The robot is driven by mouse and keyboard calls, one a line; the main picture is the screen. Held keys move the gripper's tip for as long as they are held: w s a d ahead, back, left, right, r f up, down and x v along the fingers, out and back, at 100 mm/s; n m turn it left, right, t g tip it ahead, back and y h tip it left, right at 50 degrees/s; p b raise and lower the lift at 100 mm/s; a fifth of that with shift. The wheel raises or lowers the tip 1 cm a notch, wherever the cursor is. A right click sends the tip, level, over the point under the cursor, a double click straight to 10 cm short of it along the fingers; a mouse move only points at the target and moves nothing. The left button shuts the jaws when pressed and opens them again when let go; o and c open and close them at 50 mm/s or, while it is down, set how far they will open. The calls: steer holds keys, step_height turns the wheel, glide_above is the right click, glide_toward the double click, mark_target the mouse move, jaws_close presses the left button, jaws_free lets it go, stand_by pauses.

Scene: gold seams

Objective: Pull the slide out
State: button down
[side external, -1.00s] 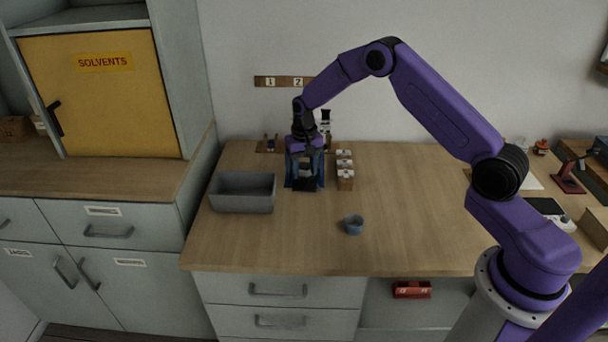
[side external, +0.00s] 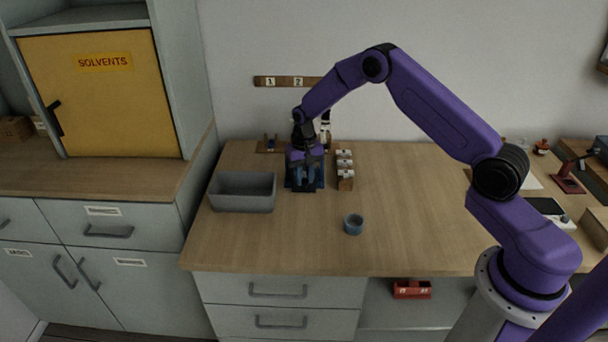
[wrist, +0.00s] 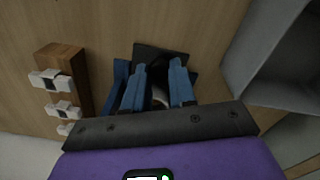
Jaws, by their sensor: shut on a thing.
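A small blue and dark stand (side external: 319,183) is on the bench between the grey bin and the wooden block. A flat dark plate (wrist: 160,53) lies at its front, showing beyond my fingertips in the wrist view. My gripper (side external: 305,175) points down over the stand. In the wrist view its two blue fingers (wrist: 158,92) are on either side of a small dark and pale part. I take this part to be the slide, but the fingers and hand hide most of it.
The grey bin (side external: 243,207) stands close on the left. The wooden block (side external: 345,183) with several white pieces is close on the right. A blue-grey cup (side external: 353,225) stands in front. A small wooden rack (side external: 268,146) is behind.

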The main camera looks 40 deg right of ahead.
steer(key=s+a, duration=0.6)
steer(key=shift+s+a, duration=0.1)
steer(key=shift+a, duration=0.05)
steer(key=c, duration=0.9)
jaws_free()
steer(key=shift+r, duration=8.75)
